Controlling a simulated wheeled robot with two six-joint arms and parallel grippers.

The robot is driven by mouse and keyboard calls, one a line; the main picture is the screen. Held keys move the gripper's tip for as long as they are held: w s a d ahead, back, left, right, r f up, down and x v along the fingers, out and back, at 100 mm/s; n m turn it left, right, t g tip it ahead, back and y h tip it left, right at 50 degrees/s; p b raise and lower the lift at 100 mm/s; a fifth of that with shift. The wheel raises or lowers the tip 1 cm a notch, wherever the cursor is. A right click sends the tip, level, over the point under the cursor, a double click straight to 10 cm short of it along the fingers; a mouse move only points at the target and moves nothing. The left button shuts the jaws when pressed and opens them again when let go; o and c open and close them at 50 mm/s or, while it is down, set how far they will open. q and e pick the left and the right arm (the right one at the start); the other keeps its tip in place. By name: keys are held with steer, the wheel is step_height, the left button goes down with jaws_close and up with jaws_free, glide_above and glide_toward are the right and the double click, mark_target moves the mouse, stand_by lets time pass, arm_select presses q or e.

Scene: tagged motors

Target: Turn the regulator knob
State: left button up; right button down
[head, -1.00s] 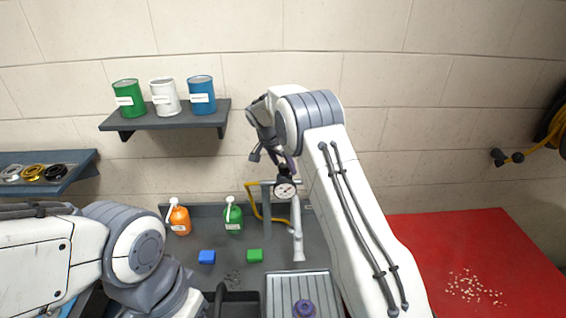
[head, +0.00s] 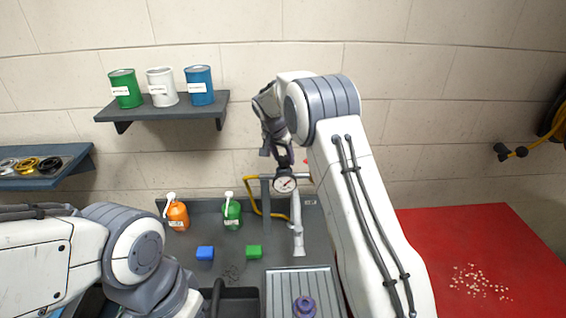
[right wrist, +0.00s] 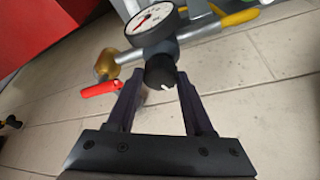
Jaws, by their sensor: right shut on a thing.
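The regulator knob (right wrist: 160,70) is a black round cap with a small white mark, below the white-faced gauge (right wrist: 152,19) in the right wrist view. My right gripper (right wrist: 159,80) has its two dark fingers on either side of the knob and is shut on it. In the head view the gauge (head: 285,183) sits on a pipe over the grey bench, and my right gripper (head: 284,158) reaches down just above it.
A red valve lever (right wrist: 99,89) and a brass fitting (right wrist: 107,64) sit beside the knob. A yellow hose (head: 250,196) runs behind the gauge. Orange (head: 177,216) and green (head: 232,214) bottles stand left of it. A red table (head: 470,245) is at right.

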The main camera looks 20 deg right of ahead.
steer(key=n+b, duration=0.1)
steer(key=n, duration=0.1)
steer(key=shift+s+d+n+t+y, duration=0.1)
steer(key=shift+n+t+y, duration=0.3)
steer(key=n+y, duration=0.1)
steer(key=n, duration=0.1)
steer(key=n+y+b, duration=0.1)
steer(key=n, duration=0.2)
steer(key=shift+d+t, duration=0.1)
steer(key=shift+t, duration=0.2)
steer(key=n+y, duration=0.1)
steer(key=n, duration=0.1)
steer(key=n+b, duration=0.1)
steer(key=n, duration=0.1)
steer(key=shift+d+n+y+b, duration=0.15)
steer(key=shift+n+y+b, duration=0.15)
steer(key=shift+y, duration=0.1)
steer(key=shift+n+y+b, duration=0.4)
steer(key=shift+n+y, duration=0.1)
steer(key=shift+n, duration=1)
steer(key=shift+g, duration=0.5)
steer(key=shift+c, duration=1.4)
jaws_free()
steer(key=shift+r, duration=0.15)
